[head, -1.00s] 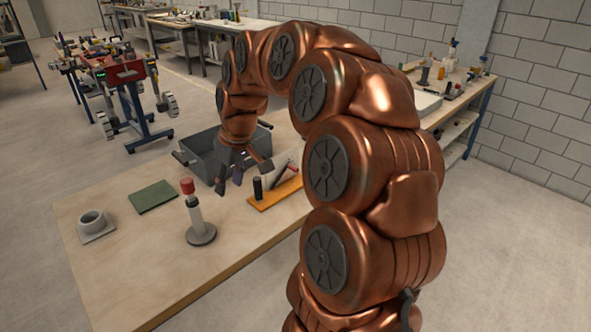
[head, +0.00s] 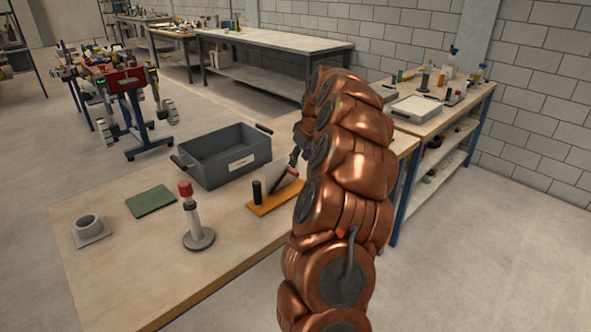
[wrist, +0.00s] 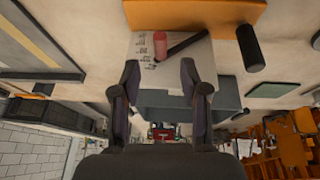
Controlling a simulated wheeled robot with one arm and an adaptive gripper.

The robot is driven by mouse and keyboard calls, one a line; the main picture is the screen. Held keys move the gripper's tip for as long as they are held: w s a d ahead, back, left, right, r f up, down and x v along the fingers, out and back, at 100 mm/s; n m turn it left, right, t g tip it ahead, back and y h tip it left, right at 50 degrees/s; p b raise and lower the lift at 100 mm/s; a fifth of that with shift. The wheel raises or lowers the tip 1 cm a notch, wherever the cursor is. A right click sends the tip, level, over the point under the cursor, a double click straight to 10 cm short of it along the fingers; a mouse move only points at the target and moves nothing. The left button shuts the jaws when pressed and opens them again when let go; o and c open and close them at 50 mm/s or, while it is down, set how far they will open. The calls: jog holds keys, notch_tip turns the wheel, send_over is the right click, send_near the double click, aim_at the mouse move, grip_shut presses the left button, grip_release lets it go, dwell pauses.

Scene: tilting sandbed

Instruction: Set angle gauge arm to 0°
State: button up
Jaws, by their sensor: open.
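The angle gauge has an orange base (head: 262,206), a black upright post (head: 257,190) and a pale upright plate (head: 282,180). In the wrist view the plate (wrist: 140,47) shows small marks along its left side. A dark gauge arm (wrist: 186,45) lies slanted across it, with a red grip (wrist: 160,44) near its lower left end. The angle cannot be read. My gripper (wrist: 160,68) is open, with its fingers on either side of the plate's lower part in the picture and the red grip between and above them. Contact cannot be told. In the head view my arm partly hides gripper and gauge.
A grey bin (head: 203,169) stands behind the gauge on the wooden table (head: 130,255). A red-topped stand (head: 193,220), a green pad (head: 150,199) and a grey ring on a plate (head: 91,228) are to the left. The table's front area is clear.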

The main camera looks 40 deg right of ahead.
aim_at(295, 172)
jog(key=p+x, duration=0.1)
jog(key=x, duration=0.5)
jog(key=shift+f, duration=0.1)
grip_shut()
dwell(0.6)
